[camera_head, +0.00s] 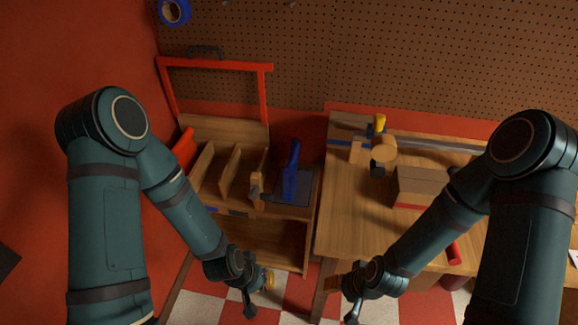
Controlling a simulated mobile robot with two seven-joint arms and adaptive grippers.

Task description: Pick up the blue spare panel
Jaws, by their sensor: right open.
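A blue upright piece (291,170), which looks like the blue spare panel seen nearly edge-on, stands on a dark square pad (305,188) at the right end of the wooden rack. My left gripper (260,293) is below the rack in the picture, over the checkered floor. Its fingers look spread and nothing clear is between them. My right gripper (342,298) is open and empty near the front left corner of the workbench. Both grippers are well apart from the blue piece.
The wooden rack (205,160) has upright dividers and a red frame (265,95) behind it. The workbench (345,215) at right holds a cardboard box (421,187) and a wooden fixture with a yellow-topped tool (380,124). An orange-red panel (184,147) leans at the rack's left.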

